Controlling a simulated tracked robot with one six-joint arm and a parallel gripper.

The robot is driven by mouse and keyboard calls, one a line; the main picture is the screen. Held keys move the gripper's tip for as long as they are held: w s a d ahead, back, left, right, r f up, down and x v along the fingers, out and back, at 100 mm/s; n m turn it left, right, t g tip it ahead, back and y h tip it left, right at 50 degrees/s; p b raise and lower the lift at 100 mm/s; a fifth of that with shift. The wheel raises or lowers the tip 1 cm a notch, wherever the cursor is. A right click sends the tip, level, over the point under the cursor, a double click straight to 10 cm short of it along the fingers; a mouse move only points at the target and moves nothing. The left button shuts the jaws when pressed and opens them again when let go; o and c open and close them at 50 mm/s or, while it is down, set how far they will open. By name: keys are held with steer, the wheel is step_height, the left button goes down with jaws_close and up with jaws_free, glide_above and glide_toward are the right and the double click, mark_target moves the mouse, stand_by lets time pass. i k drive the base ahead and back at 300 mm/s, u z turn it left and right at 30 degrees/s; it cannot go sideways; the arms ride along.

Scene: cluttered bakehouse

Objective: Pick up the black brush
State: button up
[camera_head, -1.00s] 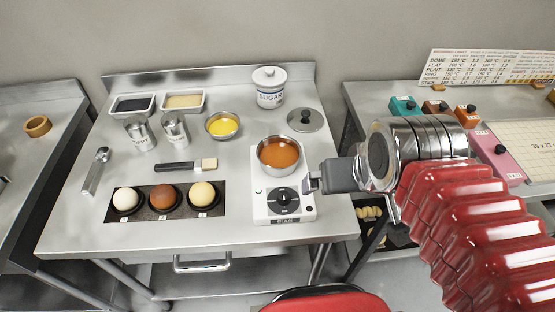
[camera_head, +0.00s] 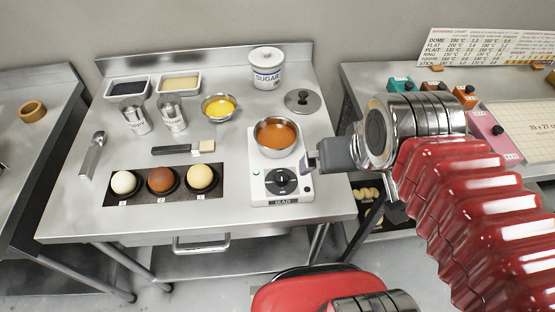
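The black brush (camera_head: 178,150) lies flat on the steel table, its black handle to the left and its pale bristle head to the right. It lies just behind the dark tray with the three dough balls. My gripper (camera_head: 309,164) is at the right, at the end of my red arm, beside the white hot plate and pointing left. It is well to the right of the brush, with the hot plate and pan between them. Its fingers are small and seen side-on, so I cannot tell whether they are open.
A pan of orange liquid (camera_head: 277,137) sits on the white hot plate (camera_head: 283,199). A yellow bowl (camera_head: 219,108), two shakers (camera_head: 171,115), a sugar jar (camera_head: 267,70), a lid (camera_head: 303,101) and a metal scoop (camera_head: 93,154) surround the brush. A red stool (camera_head: 300,292) stands in front.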

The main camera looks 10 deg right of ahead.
mark_target(196, 147)
steer(key=u, duration=0.55)
steer(key=k, duration=1.35)
steer(key=u, duration=0.75)
steer(key=i, duration=1.1)
steer(key=z, duration=0.3)
